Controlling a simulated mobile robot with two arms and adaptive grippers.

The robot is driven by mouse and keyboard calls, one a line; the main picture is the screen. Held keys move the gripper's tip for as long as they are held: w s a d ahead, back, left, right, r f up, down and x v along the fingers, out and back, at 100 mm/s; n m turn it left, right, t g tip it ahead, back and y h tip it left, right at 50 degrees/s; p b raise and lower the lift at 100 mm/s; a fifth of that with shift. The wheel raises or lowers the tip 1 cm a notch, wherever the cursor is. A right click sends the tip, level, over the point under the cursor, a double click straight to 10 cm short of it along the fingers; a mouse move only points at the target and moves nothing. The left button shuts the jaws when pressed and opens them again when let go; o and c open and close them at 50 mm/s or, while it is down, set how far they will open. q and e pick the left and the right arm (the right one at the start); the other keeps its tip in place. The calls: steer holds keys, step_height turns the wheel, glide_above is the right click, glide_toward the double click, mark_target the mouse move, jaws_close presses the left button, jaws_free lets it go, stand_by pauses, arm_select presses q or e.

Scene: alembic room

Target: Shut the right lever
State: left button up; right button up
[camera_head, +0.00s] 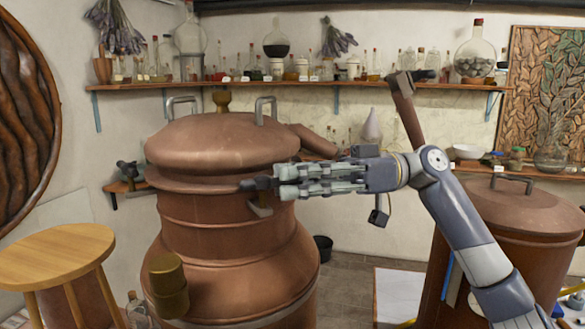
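A large copper still (220,150) with a domed lid stands left of centre. Nothing shows held. My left gripper is not in view.
A brass cylinder (167,286) juts from the still's lower front. A wooden stool (55,257) stands at the left. A second copper vessel (515,205) stands at the right, behind my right arm. A bottle shelf (290,84) runs along the wall.

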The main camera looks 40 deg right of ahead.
steer(key=shift+a, duration=0.25)
steer(key=shift+w, duration=0.1)
